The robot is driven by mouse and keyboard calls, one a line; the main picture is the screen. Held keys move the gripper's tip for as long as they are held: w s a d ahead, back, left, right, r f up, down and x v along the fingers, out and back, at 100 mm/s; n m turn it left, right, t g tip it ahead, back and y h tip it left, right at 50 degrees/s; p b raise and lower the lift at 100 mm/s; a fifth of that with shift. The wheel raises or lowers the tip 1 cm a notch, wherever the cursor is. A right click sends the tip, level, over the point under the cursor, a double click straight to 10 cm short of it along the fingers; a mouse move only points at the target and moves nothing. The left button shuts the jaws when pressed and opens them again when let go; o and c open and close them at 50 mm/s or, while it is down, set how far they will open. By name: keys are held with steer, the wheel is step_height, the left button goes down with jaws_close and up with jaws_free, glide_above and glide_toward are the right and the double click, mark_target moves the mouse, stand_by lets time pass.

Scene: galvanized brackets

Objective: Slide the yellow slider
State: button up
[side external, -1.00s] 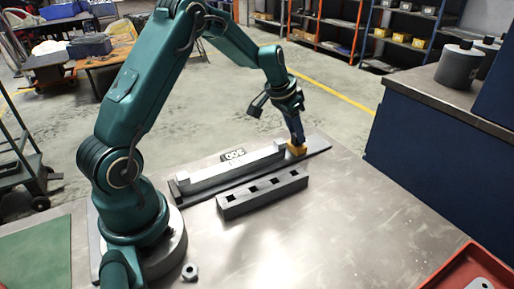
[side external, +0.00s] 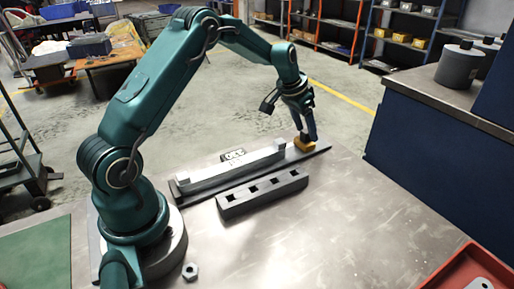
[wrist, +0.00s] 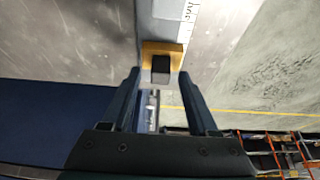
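The yellow slider (side external: 304,145) sits near the far right end of the long grey rail (side external: 232,170). In the wrist view the slider (wrist: 176,49) shows as a yellow block with a dark knob (wrist: 161,68) on it. My gripper (side external: 306,137) is just above the slider in the side view. In the wrist view its two fingers (wrist: 160,76) stand apart, one on each side of the knob's line, with a gap wider than the knob and nothing between them. A small display (side external: 233,155) stands behind the rail; its digits are too small to read.
A dark block with several square holes (side external: 262,193) lies in front of the rail. A hex nut (side external: 190,271) lies near my base. A red tray (side external: 470,266) is at the lower right, and a blue cabinet (side external: 430,145) stands to the right. The bench's front middle is clear.

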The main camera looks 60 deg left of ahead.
mark_target(297, 150)
steer(key=shift+v, duration=2.55)
